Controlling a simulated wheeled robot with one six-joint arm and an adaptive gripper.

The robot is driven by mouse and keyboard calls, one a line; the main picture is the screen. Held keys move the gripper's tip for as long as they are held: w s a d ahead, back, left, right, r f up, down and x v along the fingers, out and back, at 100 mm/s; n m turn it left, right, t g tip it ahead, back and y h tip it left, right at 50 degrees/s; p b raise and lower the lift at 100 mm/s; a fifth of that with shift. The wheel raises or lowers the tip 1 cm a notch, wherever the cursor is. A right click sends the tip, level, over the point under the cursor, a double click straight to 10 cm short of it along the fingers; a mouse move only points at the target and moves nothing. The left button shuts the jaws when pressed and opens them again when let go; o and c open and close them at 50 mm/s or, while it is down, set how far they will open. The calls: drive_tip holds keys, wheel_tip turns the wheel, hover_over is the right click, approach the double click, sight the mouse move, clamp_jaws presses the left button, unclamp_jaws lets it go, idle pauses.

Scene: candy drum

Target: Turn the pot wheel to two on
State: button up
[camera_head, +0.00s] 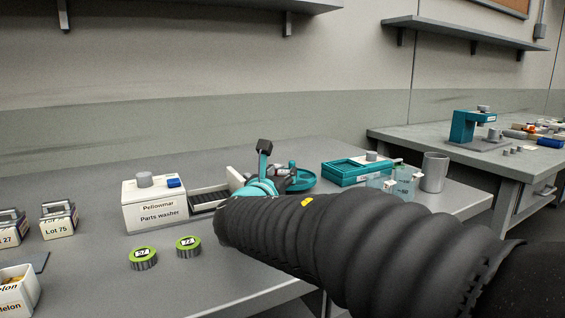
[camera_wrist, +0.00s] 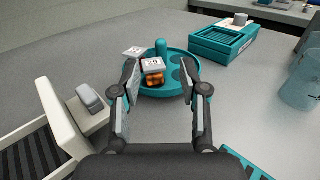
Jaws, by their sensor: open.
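The pot wheel is a round teal tray with a raised centre knob and dark round recesses; it shows beyond my fingers in the wrist view (camera_wrist: 182,88) and past my arm in the head view (camera_head: 303,184). A small pot with orange contents and a white numbered lid (camera_wrist: 153,66) sits on its near left part. A second white label (camera_wrist: 134,52) shows at its left edge. My gripper (camera_wrist: 161,72) is open, its fingers either side of the numbered pot in the picture; contact cannot be told. In the head view my arm hides much of the gripper.
A white parts washer (camera_head: 155,208) stands left of my gripper. A teal tray box (camera_head: 352,172), a clear teal-tinted container (camera_wrist: 302,82) and a grey cup (camera_head: 434,172) stand to the right. Two green-topped round pieces (camera_head: 188,246) lie in front. Bare table shows right of the fingers.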

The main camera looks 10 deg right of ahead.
sight(291, 162)
drive_tip(key=x, duration=0.8)
drive_tip(key=shift+p, duration=0.35)
clamp_jaws()
